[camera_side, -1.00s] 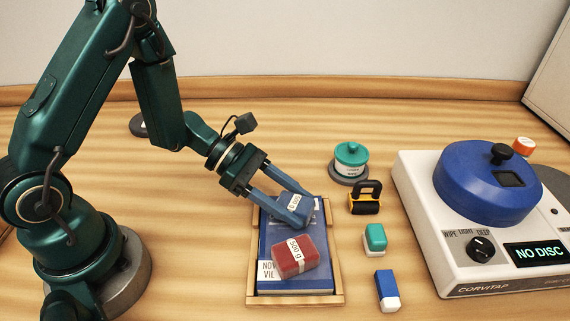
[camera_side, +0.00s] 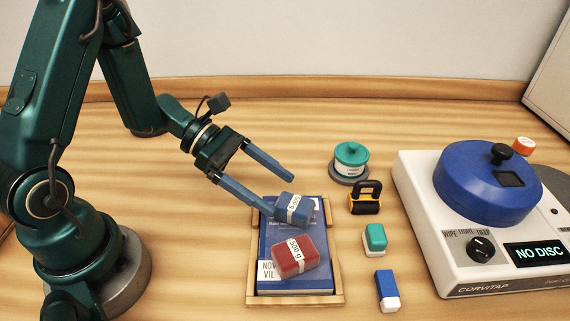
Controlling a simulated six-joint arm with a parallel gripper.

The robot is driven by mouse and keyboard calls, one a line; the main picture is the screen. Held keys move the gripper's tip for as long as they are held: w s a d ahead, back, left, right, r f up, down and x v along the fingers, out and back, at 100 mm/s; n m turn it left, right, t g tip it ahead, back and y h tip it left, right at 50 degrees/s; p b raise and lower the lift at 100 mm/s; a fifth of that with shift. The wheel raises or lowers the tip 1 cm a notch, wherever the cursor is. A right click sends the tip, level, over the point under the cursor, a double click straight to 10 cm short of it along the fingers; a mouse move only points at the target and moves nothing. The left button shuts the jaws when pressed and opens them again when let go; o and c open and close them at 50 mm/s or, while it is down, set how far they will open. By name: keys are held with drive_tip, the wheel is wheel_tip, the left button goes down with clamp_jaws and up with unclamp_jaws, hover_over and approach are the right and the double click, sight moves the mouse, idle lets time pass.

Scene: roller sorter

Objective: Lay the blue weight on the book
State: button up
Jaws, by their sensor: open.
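The blue weight (camera_side: 303,211), a block with a white label band, lies on the upper part of the blue book (camera_side: 283,236). A red weight (camera_side: 296,258) marked 500 g lies on the book's lower part, just below the blue one. The book rests in a shallow wooden tray (camera_side: 338,270). My gripper (camera_side: 281,189) is open and empty, up and to the left of the blue weight. Its lower finger ends close to the weight's left side; I cannot tell whether it touches.
Right of the tray stand a teal lidded pot (camera_side: 351,158), a yellow-black roller (camera_side: 365,197), a teal-white block (camera_side: 375,238) and a blue-white block (camera_side: 387,290). A white machine (camera_side: 445,240) with a blue drum fills the right side.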

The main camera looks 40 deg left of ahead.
drive_tip(key=v, duration=0.7)
drive_tip(key=s+d+r+m+g+y, duration=0.4)
drive_tip(key=s+m, duration=0.3)
drive_tip(key=m, duration=0.5)
drive_tip(key=shift+s+a+r+m+t+y, duration=0.35)
drive_tip(key=shift+a+r+m+t+y, duration=0.35)
drive_tip(key=shift+m+y, duration=0.8)
drive_tip(key=shift+s+a+r+m+t+y, duration=0.5)
drive_tip(key=shift+m+t+y, duration=0.4)
drive_tip(key=shift+m, duration=1.15)
drive_tip(key=shift+s+a+r+m+t+y, duration=0.35)
drive_tip(key=shift+a+m+t+y, duration=0.45)
drive_tip(key=shift+m+y, duration=0.7)
drive_tip(key=shift+w+m+h, duration=0.1)
drive_tip(key=shift+m+h, duration=0.15)
drive_tip(key=shift+h, duration=0.05)
